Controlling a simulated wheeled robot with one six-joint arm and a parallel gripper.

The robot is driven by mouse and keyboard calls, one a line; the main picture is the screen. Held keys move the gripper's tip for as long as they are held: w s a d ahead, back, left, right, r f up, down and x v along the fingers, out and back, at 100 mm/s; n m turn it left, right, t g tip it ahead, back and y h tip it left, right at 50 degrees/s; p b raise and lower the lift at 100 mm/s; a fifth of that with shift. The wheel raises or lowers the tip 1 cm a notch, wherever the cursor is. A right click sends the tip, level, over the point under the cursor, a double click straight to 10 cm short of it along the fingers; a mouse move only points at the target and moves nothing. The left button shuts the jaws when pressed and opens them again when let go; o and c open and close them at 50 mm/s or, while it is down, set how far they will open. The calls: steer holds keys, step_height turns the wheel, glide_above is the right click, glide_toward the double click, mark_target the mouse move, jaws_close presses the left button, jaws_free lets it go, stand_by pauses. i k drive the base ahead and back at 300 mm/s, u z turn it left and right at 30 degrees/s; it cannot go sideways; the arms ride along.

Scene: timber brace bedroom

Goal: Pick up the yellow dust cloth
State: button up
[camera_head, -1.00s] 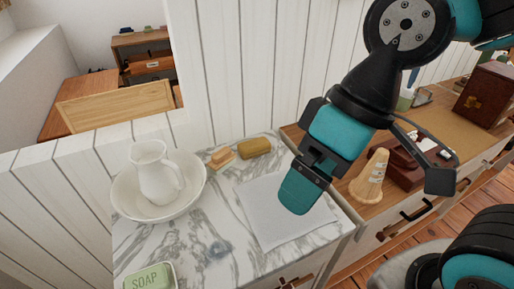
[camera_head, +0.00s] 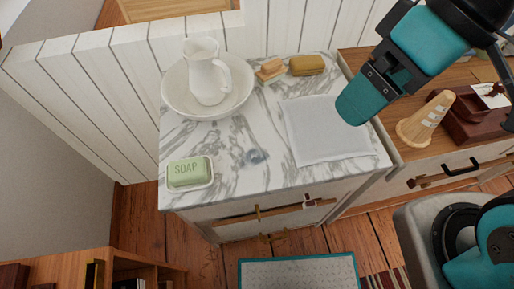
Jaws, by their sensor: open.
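A mustard-yellow, rounded block-like item (camera_head: 307,65) lies at the back right of the marble washstand top (camera_head: 225,150). It is the only yellow item I see there, and I cannot tell whether it is a folded dust cloth or a sponge. My gripper (camera_head: 432,114) is open and empty, at the right side of the view. Its teal left finger overlaps the right edge of a flat pale grey cloth (camera_head: 322,135) in the picture. The yellow item is left of and behind that finger, apart from it and unobstructed.
A white jug (camera_head: 206,75) stands in a basin (camera_head: 174,95) at the left. A wooden brush (camera_head: 271,70) lies beside the yellow item. Green soap (camera_head: 187,171) is at the front left. A wooden cone (camera_head: 426,118) and a dark red box (camera_head: 470,125) stand on the right cabinet.

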mark_target(313, 64)
steer(key=u, duration=0.5)
steer(key=k, duration=1.1)
steer(key=z, duration=0.6)
steer(key=i, duration=1.45)
steer(key=u, duration=0.4)
